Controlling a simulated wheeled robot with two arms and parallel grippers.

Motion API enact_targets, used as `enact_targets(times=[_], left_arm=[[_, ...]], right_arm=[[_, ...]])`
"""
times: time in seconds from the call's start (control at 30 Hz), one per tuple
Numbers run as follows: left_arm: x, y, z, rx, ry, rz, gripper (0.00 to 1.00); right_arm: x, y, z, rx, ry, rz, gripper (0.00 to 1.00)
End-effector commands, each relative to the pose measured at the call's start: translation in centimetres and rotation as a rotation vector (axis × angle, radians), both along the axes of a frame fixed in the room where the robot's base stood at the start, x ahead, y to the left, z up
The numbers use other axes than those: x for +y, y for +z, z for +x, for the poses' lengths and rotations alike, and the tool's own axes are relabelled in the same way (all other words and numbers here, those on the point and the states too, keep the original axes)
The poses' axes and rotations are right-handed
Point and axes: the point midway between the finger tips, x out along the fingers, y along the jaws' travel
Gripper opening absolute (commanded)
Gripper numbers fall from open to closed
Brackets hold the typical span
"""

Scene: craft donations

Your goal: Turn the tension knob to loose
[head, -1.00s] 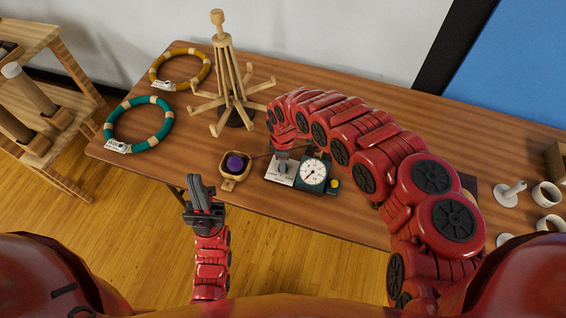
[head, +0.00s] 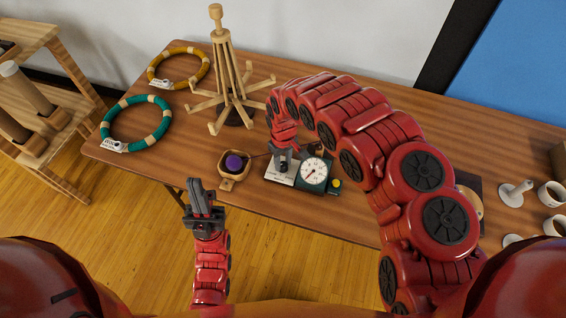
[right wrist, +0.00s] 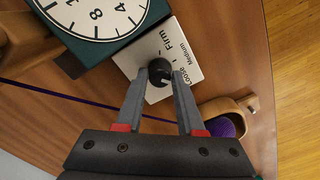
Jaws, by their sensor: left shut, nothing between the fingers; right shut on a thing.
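The black tension knob (right wrist: 160,72) sits on a pale plate (right wrist: 196,62) printed Firm, Medium and Loose. My right gripper (right wrist: 161,82) is shut on the knob, one finger on each side. A light mark shows on the knob's lower right side, but I cannot tell for sure which word it points to. In the head view the right gripper (head: 284,164) reaches down onto the plate (head: 279,174), and its fingers largely hide the knob. My left gripper (head: 201,197) is shut and empty, in front of the table's near edge.
A green dial gauge (head: 314,172) adjoins the plate. A wooden bowl (head: 228,185) with a purple yarn ball (head: 235,162) stands to the left. Behind are a wooden stand (head: 228,80), a teal ring (head: 108,117) and a yellow ring (head: 151,70). White cups (head: 550,194) stand far right.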

Motion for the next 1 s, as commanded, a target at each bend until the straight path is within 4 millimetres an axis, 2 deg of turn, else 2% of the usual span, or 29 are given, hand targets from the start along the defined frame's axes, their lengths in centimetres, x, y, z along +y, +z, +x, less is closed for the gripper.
enact_targets(times=[0.4,0.87,0.9,1.0], left_arm=[[0.0,-1.04,0.0,0.0,0.0,0.0,0.0],[0.0,-1.05,-0.01,0.0,0.0,0.0,0.0],[0.0,-1.05,-0.01,0.0,0.0,0.0,0.0],[0.0,-1.06,0.0,0.0,0.0,0.0,0.0]], right_arm=[[0.03,-0.05,-0.03,0.001,-0.153,-0.001,0.0],[0.01,-0.01,-0.03,0.001,-0.168,0.0,0.0],[0.02,-0.01,-0.03,0.001,-0.168,0.001,0.39],[0.01,-0.01,-0.02,0.001,-0.168,0.0,0.57]])
